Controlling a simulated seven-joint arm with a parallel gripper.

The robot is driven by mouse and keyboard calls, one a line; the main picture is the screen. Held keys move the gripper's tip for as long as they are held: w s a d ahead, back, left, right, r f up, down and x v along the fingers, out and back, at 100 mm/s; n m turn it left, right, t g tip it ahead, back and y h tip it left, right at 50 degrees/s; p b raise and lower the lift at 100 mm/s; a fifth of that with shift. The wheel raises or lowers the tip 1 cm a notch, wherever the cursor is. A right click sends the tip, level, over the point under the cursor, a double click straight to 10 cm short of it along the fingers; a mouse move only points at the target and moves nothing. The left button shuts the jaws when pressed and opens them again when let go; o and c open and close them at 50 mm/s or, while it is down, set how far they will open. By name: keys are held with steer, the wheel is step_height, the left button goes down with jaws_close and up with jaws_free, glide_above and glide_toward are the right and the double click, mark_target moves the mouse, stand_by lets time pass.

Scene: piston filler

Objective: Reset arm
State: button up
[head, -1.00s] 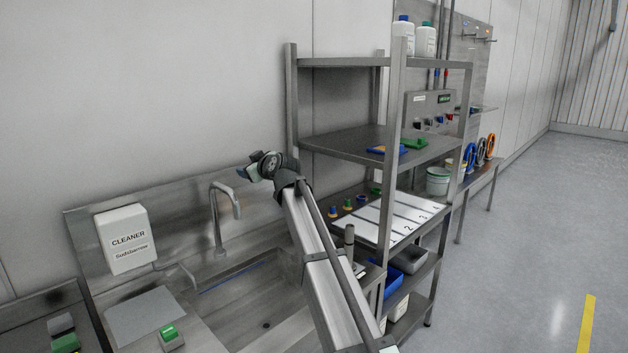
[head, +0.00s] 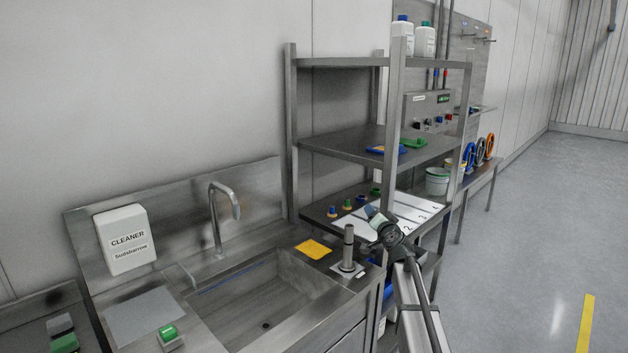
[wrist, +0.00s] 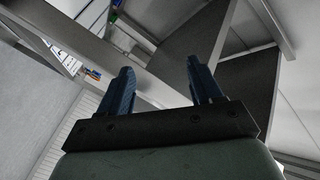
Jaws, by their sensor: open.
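My gripper (head: 371,213) is in front of the metal shelf rack, near the numbered white board on its lower shelf. In the wrist view my gripper (wrist: 160,85) has its two dark blue fingers spread apart with nothing between them. The wrist view looks past the fingers at grey shelf panels and posts. My arm covers part of the board and the lower shelves in the head view.
The shelf rack (head: 396,130) holds the numbered board (head: 418,207). To its left are a sink (head: 265,290), a faucet (head: 222,205), a yellow cloth (head: 313,249) and an upright metal cylinder (head: 348,247). A cleaner dispenser (head: 127,240) hangs further left. The floor at right is clear.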

steer(key=s+d+f+n+g+h, duration=0.2)
steer(key=s+d+f+n+h, duration=0.15)
steer(key=d+f, duration=0.6)
steer(key=s+d+f+n+g+h, duration=0.2)
steer(key=s+d+f+n, duration=0.3)
steer(key=f, duration=0.8)
steer(key=s+f+g, duration=0.2)
steer(key=s+f, duration=0.1)
steer(key=f, duration=0.5)
steer(key=s+f+g, duration=0.1)
steer(key=s+f, duration=0.2)
steer(key=f, duration=0.4)
steer(key=s+a+f+g+y, duration=0.1)
steer(key=s+a+f+g, duration=0.35)
steer(key=s+f, duration=0.7)
steer(key=s+a+f+g+y, duration=0.1)
steer(key=s+a+f+g, duration=0.45)
steer(key=s, duration=0.85)
steer(key=s+a+f+g, duration=0.2)
steer(key=s, duration=0.8)
steer(key=s+a+f+m+g+y, duration=0.1)
steer(key=s+a+f+g, duration=0.1)
steer(key=s, duration=0.9)
steer(key=s+a+f+g, duration=0.3)
steer(key=s+a, duration=0.1)
steer(key=s, duration=0.6)
steer(key=shift+s+a+y, duration=0.15)
steer(key=shift+s+y, duration=0.15)
steer(key=shift+y, duration=0.05)
